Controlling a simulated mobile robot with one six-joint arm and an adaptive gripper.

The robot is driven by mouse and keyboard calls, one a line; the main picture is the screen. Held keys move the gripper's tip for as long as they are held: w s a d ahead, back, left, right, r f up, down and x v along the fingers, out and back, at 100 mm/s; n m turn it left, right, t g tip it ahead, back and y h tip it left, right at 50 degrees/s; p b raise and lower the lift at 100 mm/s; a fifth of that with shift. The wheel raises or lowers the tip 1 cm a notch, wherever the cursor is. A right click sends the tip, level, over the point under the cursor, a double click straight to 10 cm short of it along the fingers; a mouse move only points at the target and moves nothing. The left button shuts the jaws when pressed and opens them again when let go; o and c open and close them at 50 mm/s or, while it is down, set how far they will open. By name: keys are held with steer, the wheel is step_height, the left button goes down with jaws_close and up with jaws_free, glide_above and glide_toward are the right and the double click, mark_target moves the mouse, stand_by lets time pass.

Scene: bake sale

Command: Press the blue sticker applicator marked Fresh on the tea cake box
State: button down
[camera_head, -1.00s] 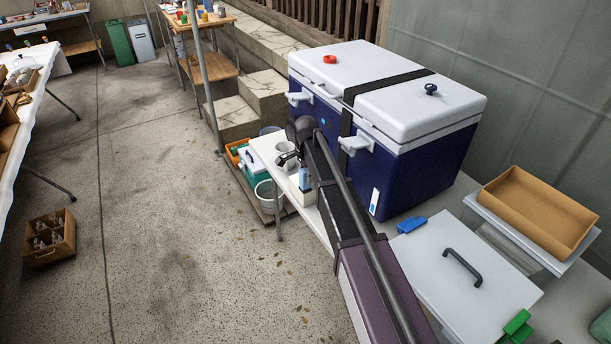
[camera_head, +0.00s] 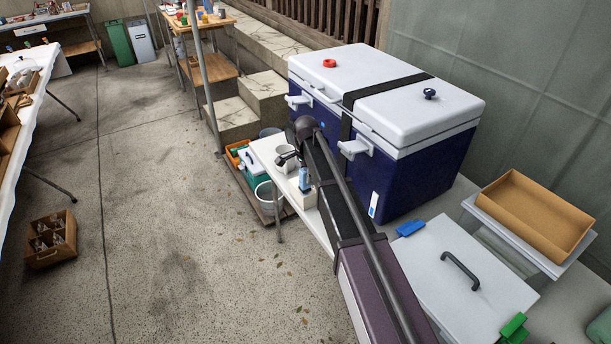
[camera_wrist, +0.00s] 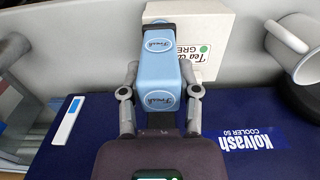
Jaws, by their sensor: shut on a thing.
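The light blue sticker applicator (camera_wrist: 160,68), marked Fresh, is upright between the fingers of my gripper (camera_wrist: 161,82) in the wrist view. My gripper is shut on it. Behind it is the white tea cake box (camera_wrist: 205,28), with partly covered "Tea" and "GRE" lettering and a green dot. The applicator hides the left part of that face. I cannot tell whether the two touch.
A large blue cooler (camera_head: 418,177) with a white lid stands close beside my arm. A white enamel mug (camera_wrist: 292,45) is right of the box. A white lidded bin (camera_head: 455,275) and a cardboard tray (camera_head: 535,213) are at the right. The floor at the left is mostly clear.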

steer(key=shift+r+p, duration=2.45)
steer(key=shift+r, duration=0.2)
steer(key=shift+a, duration=0.1)
